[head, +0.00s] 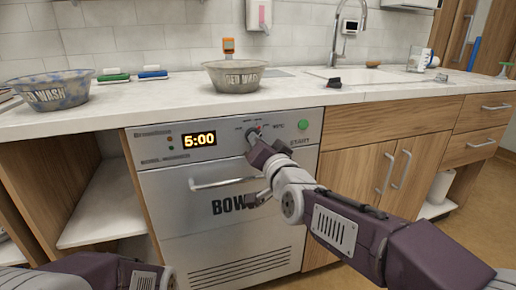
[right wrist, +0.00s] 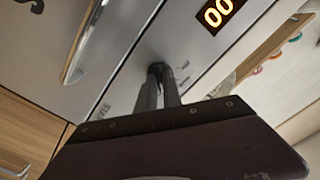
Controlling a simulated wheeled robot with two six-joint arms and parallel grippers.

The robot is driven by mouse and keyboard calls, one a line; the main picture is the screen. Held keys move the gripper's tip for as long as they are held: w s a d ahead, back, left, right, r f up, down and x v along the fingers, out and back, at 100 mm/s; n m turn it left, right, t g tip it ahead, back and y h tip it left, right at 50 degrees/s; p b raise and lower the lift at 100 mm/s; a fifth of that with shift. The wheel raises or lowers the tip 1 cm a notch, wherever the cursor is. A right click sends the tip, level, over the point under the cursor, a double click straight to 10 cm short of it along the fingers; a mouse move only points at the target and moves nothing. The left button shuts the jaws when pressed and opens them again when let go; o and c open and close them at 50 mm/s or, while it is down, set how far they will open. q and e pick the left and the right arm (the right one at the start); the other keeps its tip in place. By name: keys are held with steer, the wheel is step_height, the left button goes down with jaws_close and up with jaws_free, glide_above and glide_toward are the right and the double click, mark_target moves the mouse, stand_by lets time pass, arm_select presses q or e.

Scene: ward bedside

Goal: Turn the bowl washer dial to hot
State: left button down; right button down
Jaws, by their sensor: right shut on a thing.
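In the right wrist view both fingers (right wrist: 160,88) close on the dial (right wrist: 159,68) at the panel. The dial's pointer direction cannot be told. My left gripper is out of view; only part of that arm shows.
The green start button (head: 303,125) is just right of the dial. The washer's door handle (head: 228,184) sticks out below. An open shelf (head: 103,212) is at the left.

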steer(key=shift+m+b, duration=1.05)
steer(key=shift+m, duration=1.05)
steer(key=c, duration=1.5)
jaws_free()
steer(key=p+v, duration=0.5)
steer(key=v, duration=0.4)
steer(key=shift+p, duration=0.4)
